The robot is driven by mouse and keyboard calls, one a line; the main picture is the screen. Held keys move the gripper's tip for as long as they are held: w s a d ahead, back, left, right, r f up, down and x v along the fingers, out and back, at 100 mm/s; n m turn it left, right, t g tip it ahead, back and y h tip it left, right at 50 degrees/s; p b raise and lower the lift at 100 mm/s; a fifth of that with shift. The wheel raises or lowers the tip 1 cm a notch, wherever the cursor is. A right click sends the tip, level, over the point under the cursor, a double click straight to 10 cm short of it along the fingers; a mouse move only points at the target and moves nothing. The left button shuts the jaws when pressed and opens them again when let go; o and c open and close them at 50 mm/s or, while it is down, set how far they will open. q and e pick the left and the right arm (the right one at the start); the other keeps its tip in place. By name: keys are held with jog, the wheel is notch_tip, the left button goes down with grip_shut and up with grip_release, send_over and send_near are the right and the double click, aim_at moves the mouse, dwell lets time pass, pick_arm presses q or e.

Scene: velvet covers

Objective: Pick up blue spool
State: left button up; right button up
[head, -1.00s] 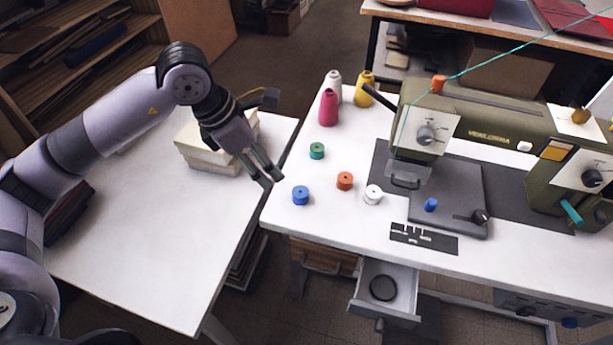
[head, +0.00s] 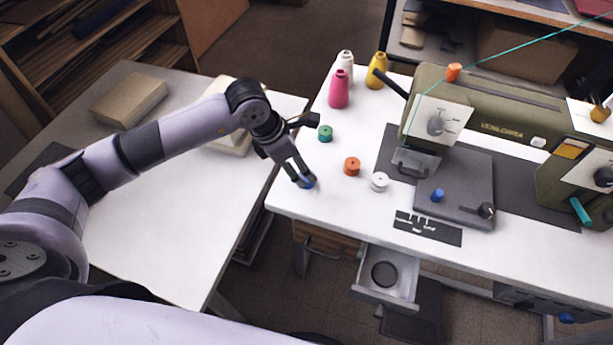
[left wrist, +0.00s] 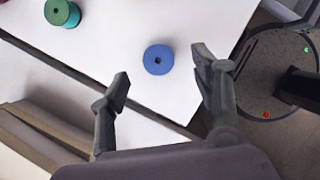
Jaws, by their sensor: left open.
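The blue spool (head: 308,183) sits on the white sewing table near its left front corner, partly hidden by my gripper in the head view. In the left wrist view the blue spool (left wrist: 158,60) stands whole, with its round top and centre hole showing. It lies beyond and between my two fingertips, apart from both. My left gripper (head: 302,182) is open and empty, pointing down over the spool; its spread fingers also show in the left wrist view (left wrist: 164,78). My right gripper is not seen.
A green spool (head: 325,133), an orange spool (head: 352,166) and a white spool (head: 379,182) stand close by. Thread cones, among them a pink one (head: 339,90), stand behind. The sewing machine (head: 480,115) is to the right. An open drawer (head: 386,278) hangs below the front edge.

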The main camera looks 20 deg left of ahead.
pick_arm(q)
jog(key=shift+f, duration=0.45)
jog(key=p+x, duration=0.1)
jog(key=x, duration=0.3)
jog(key=shift+w+a+f, duration=0.1)
jog(key=shift+w+f, duration=0.05)
jog(key=shift+f, duration=0.1)
jog(key=shift+c, duration=0.2)
jog(key=c, duration=0.9)
jog(key=shift+o, duration=0.2)
jog(key=shift+r, duration=0.15)
